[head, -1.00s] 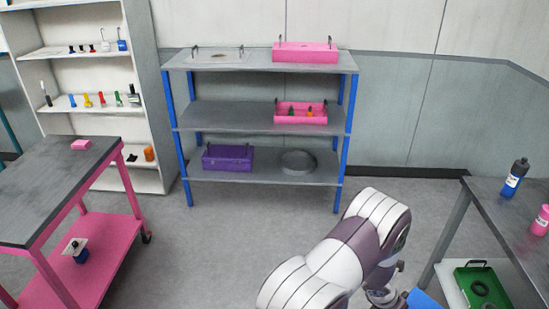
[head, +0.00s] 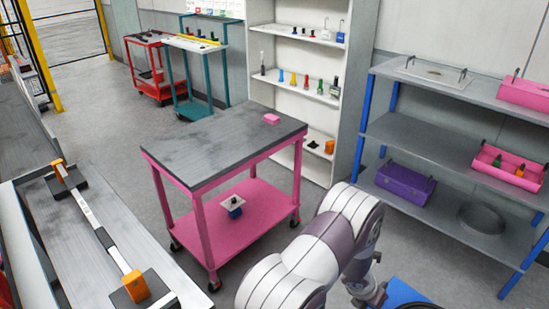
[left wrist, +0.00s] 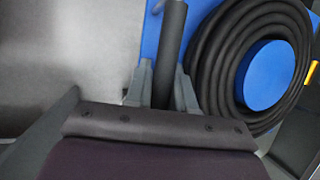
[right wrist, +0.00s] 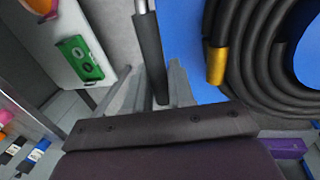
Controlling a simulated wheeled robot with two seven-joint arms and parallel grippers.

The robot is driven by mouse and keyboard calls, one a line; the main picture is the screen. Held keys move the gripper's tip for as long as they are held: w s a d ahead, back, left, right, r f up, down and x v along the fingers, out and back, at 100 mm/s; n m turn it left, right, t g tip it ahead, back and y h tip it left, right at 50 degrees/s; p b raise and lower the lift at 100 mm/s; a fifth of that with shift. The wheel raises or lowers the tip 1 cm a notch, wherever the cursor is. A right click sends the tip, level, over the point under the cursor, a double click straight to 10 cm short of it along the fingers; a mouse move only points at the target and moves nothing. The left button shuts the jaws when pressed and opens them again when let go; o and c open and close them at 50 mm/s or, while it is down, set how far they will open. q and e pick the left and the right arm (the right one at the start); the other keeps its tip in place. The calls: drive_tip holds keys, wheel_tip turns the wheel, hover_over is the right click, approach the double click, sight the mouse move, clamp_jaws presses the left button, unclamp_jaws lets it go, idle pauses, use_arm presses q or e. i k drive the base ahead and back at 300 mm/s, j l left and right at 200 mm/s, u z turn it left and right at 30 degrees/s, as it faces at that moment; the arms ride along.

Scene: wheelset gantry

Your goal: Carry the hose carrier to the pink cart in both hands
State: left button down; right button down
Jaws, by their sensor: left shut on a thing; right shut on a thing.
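The hose carrier is a blue board (left wrist: 205,30) with a coiled black hose (left wrist: 207,75) and dark grip handles. In the left wrist view my left gripper (left wrist: 160,85) is shut on one dark handle (left wrist: 172,40). In the right wrist view my right gripper (right wrist: 158,90) is shut on the other handle (right wrist: 149,50); a brass hose end (right wrist: 216,65) shows beside it. In the head view only a blue corner of the carrier (head: 402,292) shows at the bottom, beside my arm. The pink cart (head: 225,170) stands ahead, left of centre, with a grey top.
A small pink block (head: 271,118) lies on the cart's far top corner, and a blue item with a white plate (head: 233,205) on its lower shelf. A grey bench (head: 50,215) is at left, a blue-legged rack (head: 420,135) at right. Grey floor lies between.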

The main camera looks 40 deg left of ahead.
sight(208, 149)
drive_tip(key=i+j+u, duration=0.1)
drive_tip(key=i+u, duration=0.7)
drive_tip(key=i+l+u, duration=0.35)
drive_tip(key=i, duration=0.2)
drive_tip(key=i+u, duration=0.2)
drive_tip(key=u, duration=0.2)
drive_tip(key=i+u, duration=0.15)
drive_tip(key=u, duration=0.3)
drive_tip(key=i+u, duration=0.2)
drive_tip(key=u, duration=0.2)
drive_tip(key=i+l+u, duration=0.15)
drive_tip(key=u, duration=0.3)
drive_tip(key=i+l+u, duration=0.3)
drive_tip(key=i+l, duration=0.95)
